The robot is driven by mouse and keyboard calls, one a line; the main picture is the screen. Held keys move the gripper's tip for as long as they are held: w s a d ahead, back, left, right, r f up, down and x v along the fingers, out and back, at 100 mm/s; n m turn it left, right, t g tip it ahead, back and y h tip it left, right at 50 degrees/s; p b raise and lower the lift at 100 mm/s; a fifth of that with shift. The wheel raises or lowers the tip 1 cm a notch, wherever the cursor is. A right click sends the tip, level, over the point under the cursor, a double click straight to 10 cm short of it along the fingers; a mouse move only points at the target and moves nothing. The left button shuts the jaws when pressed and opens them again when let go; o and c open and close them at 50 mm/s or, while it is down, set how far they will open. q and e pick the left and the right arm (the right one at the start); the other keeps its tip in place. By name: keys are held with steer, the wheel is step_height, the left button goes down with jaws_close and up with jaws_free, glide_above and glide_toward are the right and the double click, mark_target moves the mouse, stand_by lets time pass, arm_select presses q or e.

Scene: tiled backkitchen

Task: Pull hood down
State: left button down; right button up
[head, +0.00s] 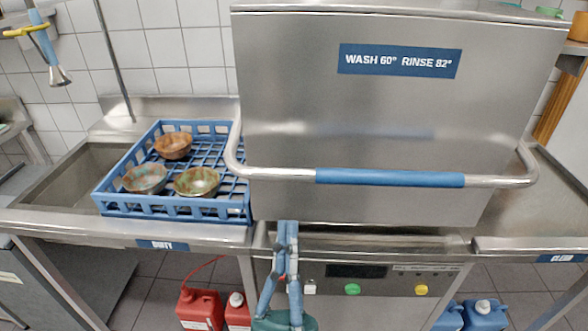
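The steel hood (380,120) of the dishwasher bears a blue label reading "WASH 60° RINSE 82°". Its lower edge lies just above the machine's front ledge, and I see no open gap into the chamber. The bar handle with a blue grip (390,178) runs across the hood's front, level and unheld. My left gripper (288,228) points up in front of the machine, below and left of the blue grip, apart from the handle in the picture. Its fingertips meet at the top with nothing seen between them. My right gripper is not in view.
A blue rack (180,207) with three bowls stands on the left counter, against the hood's left side. A sink (65,185) is further left. The right counter (510,215) looks clear. A control panel (380,280) is below the hood; red and blue canisters stand on the floor.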

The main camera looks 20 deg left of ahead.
arm_select(q)
steer(key=s+r+p+x, duration=0.1)
steer(key=p+x, duration=0.4)
steer(key=x, duration=0.6)
steer(key=f, duration=0.1)
steer(key=w+f, duration=0.1)
steer(key=f, duration=0.3)
steer(key=shift+w+a+f, duration=0.1)
steer(key=shift+w+a, duration=0.1)
steer(key=shift+w, duration=0.15)
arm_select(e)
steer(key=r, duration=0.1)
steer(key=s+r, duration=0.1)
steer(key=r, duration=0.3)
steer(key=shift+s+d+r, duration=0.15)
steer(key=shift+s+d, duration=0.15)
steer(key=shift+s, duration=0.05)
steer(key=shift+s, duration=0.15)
